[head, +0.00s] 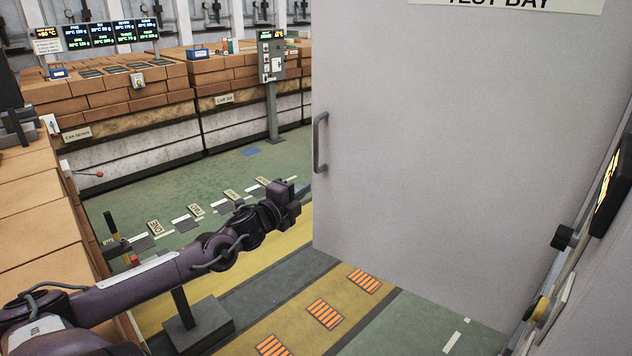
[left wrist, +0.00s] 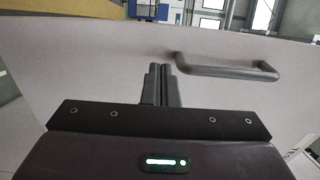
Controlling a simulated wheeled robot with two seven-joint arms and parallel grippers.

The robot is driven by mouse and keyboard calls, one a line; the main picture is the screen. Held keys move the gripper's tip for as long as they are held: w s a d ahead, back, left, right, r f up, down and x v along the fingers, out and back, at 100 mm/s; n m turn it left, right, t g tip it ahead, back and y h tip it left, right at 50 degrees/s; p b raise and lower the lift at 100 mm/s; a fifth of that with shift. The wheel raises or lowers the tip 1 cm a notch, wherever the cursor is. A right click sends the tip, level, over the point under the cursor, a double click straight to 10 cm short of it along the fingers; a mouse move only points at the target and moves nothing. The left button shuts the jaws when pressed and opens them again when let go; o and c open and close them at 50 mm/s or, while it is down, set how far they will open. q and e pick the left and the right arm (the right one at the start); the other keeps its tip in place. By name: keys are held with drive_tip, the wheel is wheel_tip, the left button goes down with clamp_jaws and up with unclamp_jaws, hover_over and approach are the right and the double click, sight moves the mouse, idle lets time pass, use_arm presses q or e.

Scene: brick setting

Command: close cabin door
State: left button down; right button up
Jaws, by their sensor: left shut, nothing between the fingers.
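The cabin door (head: 450,150) is a large plain grey panel standing open on the right of the head view, with a strip of a "TEST BAY" sign at its top. Its dark bar handle (head: 320,143) is near the door's left edge. My left gripper (head: 300,187) is at the left edge of the door, below the handle. In the left wrist view the left gripper (left wrist: 162,72) is shut and empty in front of the door face (left wrist: 90,70), with the handle (left wrist: 225,70) to its right. I cannot tell whether the fingertips touch the door. My right gripper is not in view.
A brick-topped counter (head: 35,210) runs along the left. A grey post with a control box (head: 271,75) stands at the back. The green floor (head: 200,180) has labelled tiles, and a yellow strip has orange striped plates (head: 325,313). A dark panel (head: 612,185) is at the right.

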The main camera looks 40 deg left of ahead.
sight(322, 175)
use_arm(q)
drive_tip(key=w, duration=0.4)
drive_tip(key=shift+a+r, duration=0.2)
drive_tip(key=shift+w+a+f+p, duration=0.15)
drive_tip(key=shift+w+p, duration=0.2)
drive_tip(key=shift+w, duration=0.6)
drive_tip(key=shift+w, duration=0.1)
